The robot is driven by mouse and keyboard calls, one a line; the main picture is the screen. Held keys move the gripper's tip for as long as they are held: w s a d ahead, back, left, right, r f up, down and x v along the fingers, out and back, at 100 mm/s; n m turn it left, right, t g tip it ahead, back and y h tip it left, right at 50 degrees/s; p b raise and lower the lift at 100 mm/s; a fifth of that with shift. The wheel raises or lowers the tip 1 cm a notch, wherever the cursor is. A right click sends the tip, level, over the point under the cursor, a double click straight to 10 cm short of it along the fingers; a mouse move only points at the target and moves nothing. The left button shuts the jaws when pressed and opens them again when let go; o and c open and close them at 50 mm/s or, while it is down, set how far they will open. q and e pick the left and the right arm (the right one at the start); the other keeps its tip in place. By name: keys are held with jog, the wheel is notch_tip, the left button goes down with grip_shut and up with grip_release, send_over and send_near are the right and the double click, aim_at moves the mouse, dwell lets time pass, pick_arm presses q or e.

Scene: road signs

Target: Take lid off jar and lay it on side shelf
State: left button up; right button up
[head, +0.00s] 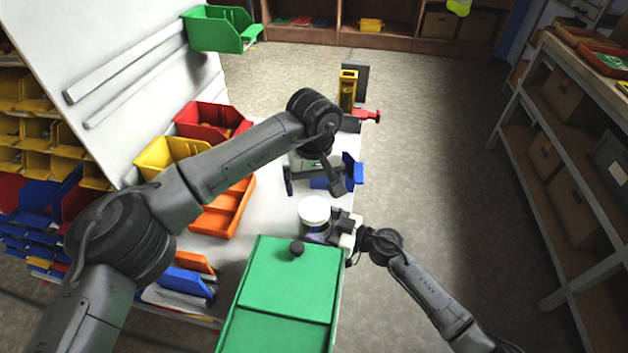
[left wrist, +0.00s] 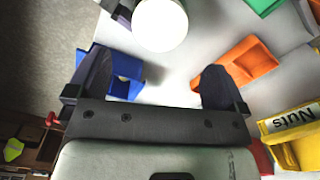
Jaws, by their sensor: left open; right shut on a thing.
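The jar (head: 313,229) stands on the grey workbench with its round white lid (head: 314,208) on top. Its body is mostly hidden under the lid and behind my right gripper. My right gripper (head: 332,232) is shut on the jar from the right side. My left gripper (head: 314,182) is open and empty, higher and just beyond the jar in the head view. In the left wrist view the lid (left wrist: 160,22) shows at the top edge, beyond the open left fingers (left wrist: 155,85) and not between them. I cannot tell which surface is the side shelf.
A green cabinet (head: 285,280) with a black knob stands in front of the jar. A blue bin (head: 352,170) is close to my left gripper. Orange (head: 222,212), yellow (head: 168,156) and red bins line the bench's left. Wooden shelving (head: 560,140) stands at the right, across open floor.

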aim_at(314, 208)
pick_arm(q)
jog(key=m, duration=0.8)
jog(key=shift+f+m, duration=0.4)
jog(key=shift+f, duration=0.2)
pick_arm(e)
jog(key=shift+f, duration=0.1)
pick_arm(q)
jog(key=shift+f, duration=3.45)
